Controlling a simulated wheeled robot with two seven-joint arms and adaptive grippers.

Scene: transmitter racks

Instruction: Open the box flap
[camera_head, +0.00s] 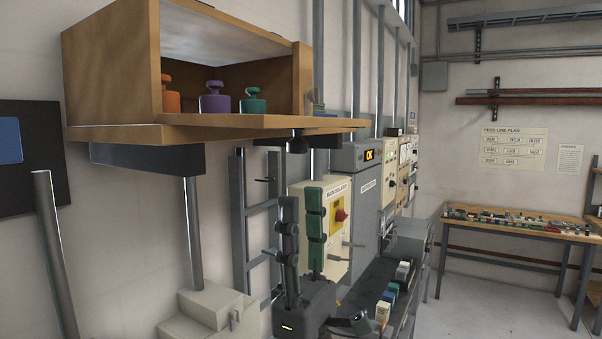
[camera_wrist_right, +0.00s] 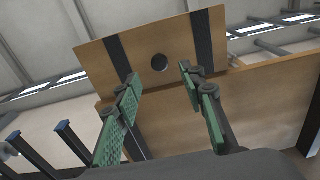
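A wooden box (camera_head: 112,72) is at the upper left in the head view, its near side open. A flat wooden flap (camera_head: 335,123) stands out level to the right at its lower edge. The right wrist view shows the flap (camera_wrist_right: 190,60) from below, with a dark round hole and two dark strips. My right gripper (camera_head: 301,205) points up below the flap. Its green-padded fingers (camera_wrist_right: 160,78) are apart with nothing between them, and I see no contact with the flap. My left gripper is not in view.
Orange (camera_head: 168,97), purple (camera_head: 214,98) and green (camera_head: 252,101) knobbed weights stand inside the box. A cream switch panel (camera_head: 335,205) and grey racks stand behind my right gripper. A table (camera_head: 500,226) with small parts is at the far right; floor before it is clear.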

